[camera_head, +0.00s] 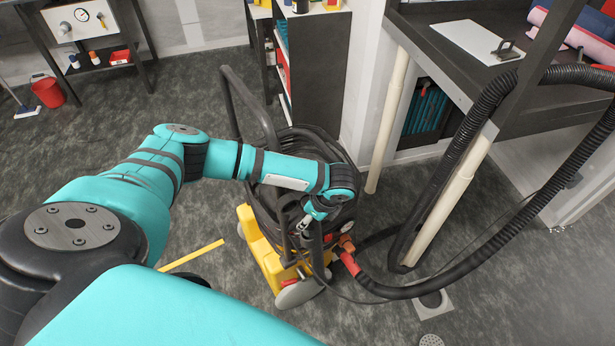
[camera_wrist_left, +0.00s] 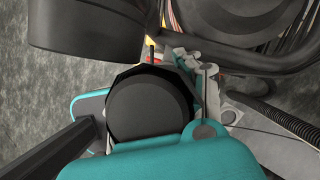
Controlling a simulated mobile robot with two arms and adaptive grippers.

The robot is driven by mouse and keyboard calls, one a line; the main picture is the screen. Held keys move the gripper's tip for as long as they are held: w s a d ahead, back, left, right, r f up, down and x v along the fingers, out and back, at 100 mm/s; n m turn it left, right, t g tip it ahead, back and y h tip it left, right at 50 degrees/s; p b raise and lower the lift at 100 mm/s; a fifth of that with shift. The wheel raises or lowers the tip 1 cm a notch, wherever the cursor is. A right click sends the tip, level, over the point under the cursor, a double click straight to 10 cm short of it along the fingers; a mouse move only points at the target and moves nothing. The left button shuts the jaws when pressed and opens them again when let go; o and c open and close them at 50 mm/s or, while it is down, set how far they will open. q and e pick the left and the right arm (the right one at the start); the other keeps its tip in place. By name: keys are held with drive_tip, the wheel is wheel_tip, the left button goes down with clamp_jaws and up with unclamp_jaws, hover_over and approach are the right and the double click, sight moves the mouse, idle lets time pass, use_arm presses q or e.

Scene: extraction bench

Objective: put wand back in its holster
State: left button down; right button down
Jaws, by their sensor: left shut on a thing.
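My left arm reaches across to the wheeled yellow and black extraction machine (camera_head: 262,262). My left gripper (camera_head: 314,213) is at its near right side, pointing down and shut on a slim dark tube (camera_head: 317,245), which looks like the wand. The tube stands nearly upright close against the machine; I cannot tell whether it touches. I cannot make out the holster among the dark parts there. In the left wrist view the fingertips are largely hidden behind a round black part and teal housing of mine. My right gripper is not in view.
A black corrugated hose (camera_head: 440,285) loops from the machine's red connector (camera_head: 350,263) up to the bench at right. The machine's tall push handle (camera_head: 250,105) stands behind my forearm. A pale bench leg (camera_head: 445,200) and a grey cabinet (camera_head: 318,70) are close by.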

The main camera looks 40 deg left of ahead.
sight(308, 226)
use_arm(q)
drive_tip(key=shift+f+b, duration=1.1)
drive_tip(key=shift+f, duration=1.25)
drive_tip(key=c, duration=0.8)
unclamp_jaws()
drive_tip(key=v, duration=1.2)
